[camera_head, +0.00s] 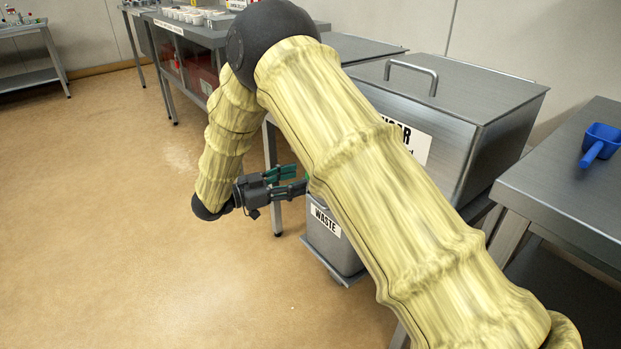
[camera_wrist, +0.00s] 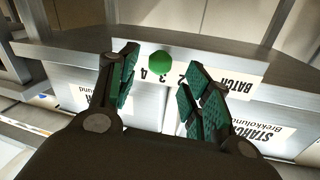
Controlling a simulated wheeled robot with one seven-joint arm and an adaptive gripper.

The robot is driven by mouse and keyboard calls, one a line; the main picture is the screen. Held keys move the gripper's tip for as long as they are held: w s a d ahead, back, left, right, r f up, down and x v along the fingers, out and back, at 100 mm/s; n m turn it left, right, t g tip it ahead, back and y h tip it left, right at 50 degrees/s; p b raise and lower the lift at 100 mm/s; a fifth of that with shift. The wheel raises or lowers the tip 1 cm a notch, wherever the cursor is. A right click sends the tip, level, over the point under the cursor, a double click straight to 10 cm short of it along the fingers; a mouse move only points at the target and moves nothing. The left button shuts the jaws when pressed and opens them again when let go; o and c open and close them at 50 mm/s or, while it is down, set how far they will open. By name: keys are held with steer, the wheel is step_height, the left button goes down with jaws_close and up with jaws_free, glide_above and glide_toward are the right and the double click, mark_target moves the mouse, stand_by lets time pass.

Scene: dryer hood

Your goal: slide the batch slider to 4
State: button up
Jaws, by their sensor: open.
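In the wrist view a round green knob (camera_wrist: 159,61), the batch slider's handle, stands out from a grey metal front. A white number strip (camera_wrist: 178,76), upside down here, shows 2, 3 and 4 just below the knob, with 4 furthest left. The knob appears close to 3 and 4; its exact mark is unclear. A BATCH label (camera_wrist: 228,82) is to the right. My gripper (camera_wrist: 160,72) is open, its green-padded fingers on either side of the knob in this view; I see no contact. In the head view my gripper (camera_head: 301,178) points right, and my arm hides the slider.
A STARCH label (camera_wrist: 268,138) is on a lower front in the wrist view. In the head view a lidded metal bin (camera_head: 465,100) and a WASTE container (camera_head: 335,245) stand behind my arm. A table with a blue scoop (camera_head: 600,142) is at right. The floor at left is clear.

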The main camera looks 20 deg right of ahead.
steer(key=shift+w+d+b, duration=0.25)
steer(key=shift+d+b, duration=0.05)
steer(key=shift+d, duration=1.15)
steer(key=shift+w+d+b, duration=0.2)
steer(key=shift+d+b, duration=0.05)
steer(key=shift+d, duration=1.15)
jaws_close()
